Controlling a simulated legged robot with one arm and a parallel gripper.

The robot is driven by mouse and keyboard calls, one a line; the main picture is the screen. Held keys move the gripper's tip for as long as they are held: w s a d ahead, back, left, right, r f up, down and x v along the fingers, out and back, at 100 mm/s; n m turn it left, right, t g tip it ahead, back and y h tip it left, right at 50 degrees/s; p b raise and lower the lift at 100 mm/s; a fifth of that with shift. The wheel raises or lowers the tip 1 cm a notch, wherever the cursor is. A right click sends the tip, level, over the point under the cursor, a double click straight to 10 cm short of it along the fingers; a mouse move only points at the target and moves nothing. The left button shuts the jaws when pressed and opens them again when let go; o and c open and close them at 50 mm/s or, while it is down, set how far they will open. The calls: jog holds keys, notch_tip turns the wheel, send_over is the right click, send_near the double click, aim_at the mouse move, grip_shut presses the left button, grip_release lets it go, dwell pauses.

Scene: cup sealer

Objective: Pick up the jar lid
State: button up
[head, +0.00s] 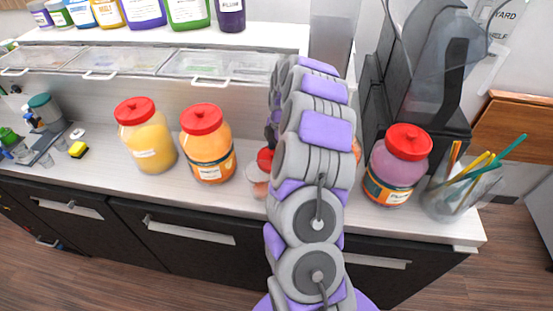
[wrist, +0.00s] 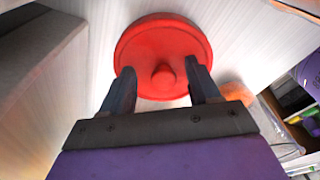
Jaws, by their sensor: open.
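The red jar lid (wrist: 160,38) is round, with a small knob (wrist: 163,76) at its middle. My gripper (wrist: 162,72) is open, with one dark finger on each side of the knob. The fingers overlap the lid's near part in the picture; I cannot tell whether they touch it.
Red-lidded jars, yellow (head: 151,142), orange (head: 207,151) and purple (head: 390,174), stand on the counter (head: 95,150). A smaller red-topped container (head: 257,178) is partly behind my arm. A clear cup with colored straws (head: 462,192) is at right, beside a black machine (head: 437,115).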

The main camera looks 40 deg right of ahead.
jog(key=shift+a, duration=0.35)
jog(key=shift+c, duration=0.2)
jog(key=shift+a, duration=0.2)
jog(key=c, duration=0.3)
jog(key=shift+d, duration=0.5)
jog(key=c, duration=0.7)
jog(key=shift+a, duration=0.15)
jog(key=shift+c, duration=0.4)
jog(key=shift+a+r, duration=0.1)
